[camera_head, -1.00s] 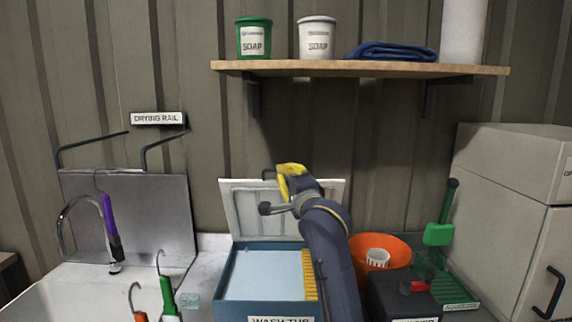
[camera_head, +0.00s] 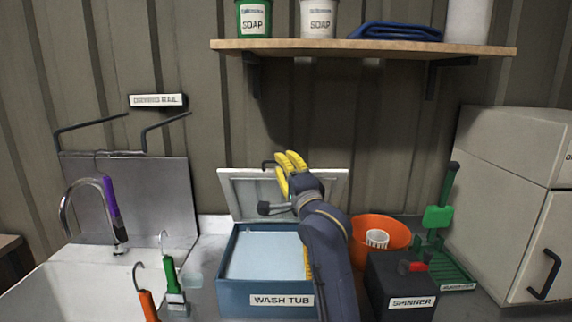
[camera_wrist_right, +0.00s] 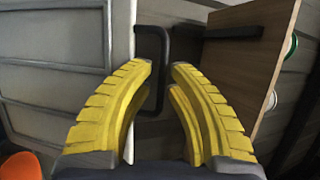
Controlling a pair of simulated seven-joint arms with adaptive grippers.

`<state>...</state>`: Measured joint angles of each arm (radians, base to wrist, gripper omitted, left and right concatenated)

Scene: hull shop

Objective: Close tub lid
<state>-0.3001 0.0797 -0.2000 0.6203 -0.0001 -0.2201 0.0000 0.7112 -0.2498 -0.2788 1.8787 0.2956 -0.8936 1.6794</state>
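The blue wash tub (camera_head: 237,295) stands on the counter, filled with a pale blue surface. Its white lid (camera_head: 243,192) is open, standing up and leaning back at the tub's rear. A dark handle (camera_head: 268,164) is at the lid's top edge; it also shows in the right wrist view (camera_wrist_right: 150,42). My right gripper (camera_head: 284,160) is at the lid's top edge beside the handle. In the wrist view its yellow fingers (camera_wrist_right: 163,68) are apart, with the handle just beyond and between the tips; contact cannot be told. My left gripper is out of view.
An orange bucket (camera_head: 368,233) and a dark spinner (camera_head: 378,280) stand right of the tub, close to my right arm. A wooden shelf (camera_head: 400,46) is above the lid. Brushes (camera_head: 172,280) and a sink (camera_head: 75,285) are at left.

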